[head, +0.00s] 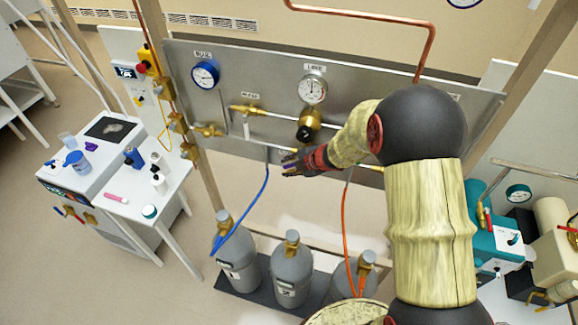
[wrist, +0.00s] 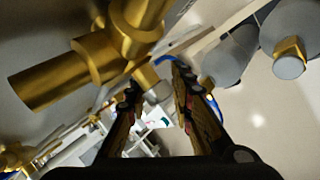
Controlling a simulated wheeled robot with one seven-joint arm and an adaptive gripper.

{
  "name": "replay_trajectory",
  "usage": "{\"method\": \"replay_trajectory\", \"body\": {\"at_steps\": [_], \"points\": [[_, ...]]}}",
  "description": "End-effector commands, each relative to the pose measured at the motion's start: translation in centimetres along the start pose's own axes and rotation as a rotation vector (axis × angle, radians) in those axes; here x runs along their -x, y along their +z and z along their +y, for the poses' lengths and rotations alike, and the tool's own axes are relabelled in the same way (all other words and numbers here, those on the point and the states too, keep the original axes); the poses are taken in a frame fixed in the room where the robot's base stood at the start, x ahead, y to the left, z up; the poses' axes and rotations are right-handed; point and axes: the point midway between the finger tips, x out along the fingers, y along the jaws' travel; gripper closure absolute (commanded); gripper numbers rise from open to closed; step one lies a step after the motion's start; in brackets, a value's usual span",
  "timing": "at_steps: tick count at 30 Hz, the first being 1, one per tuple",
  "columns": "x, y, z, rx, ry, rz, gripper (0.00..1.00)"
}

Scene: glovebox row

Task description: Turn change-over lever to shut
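My gripper (head: 290,164) is at the lower middle of the grey panel (head: 190,110), under the regulator, with its fingertips pointing left. In the wrist view its two dark fingers (wrist: 155,80) stand apart with a gap between them. A large brass valve body (wrist: 110,50) fills the upper left there, and a short brass stem (wrist: 147,76) lies just beyond the fingertips. I cannot tell whether the fingers touch it. I cannot clearly make out the change-over lever; my gripper and arm hide part of that pipe run in the head view.
A brass regulator (head: 309,124) and line gauge (head: 312,89) sit above my gripper. A blue hose (head: 245,220) and an orange hose (head: 346,235) hang below. Several grey cylinders (head: 241,270) stand underneath. A white bench (head: 125,200) is at left, a teal pump (head: 485,220) at right.

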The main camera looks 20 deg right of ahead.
Motion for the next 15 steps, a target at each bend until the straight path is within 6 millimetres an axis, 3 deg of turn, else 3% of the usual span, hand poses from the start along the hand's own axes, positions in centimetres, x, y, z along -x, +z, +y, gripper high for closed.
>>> {"method": "replay_trajectory", "body": {"at_steps": [10, 15], "points": [[0.1, 0.0, 0.0, 0.0, 0.0, 0.0, 0.71], [1.3, 0.1, 0.1, 0.0, 0.002, -0.001, 0.71]]}}
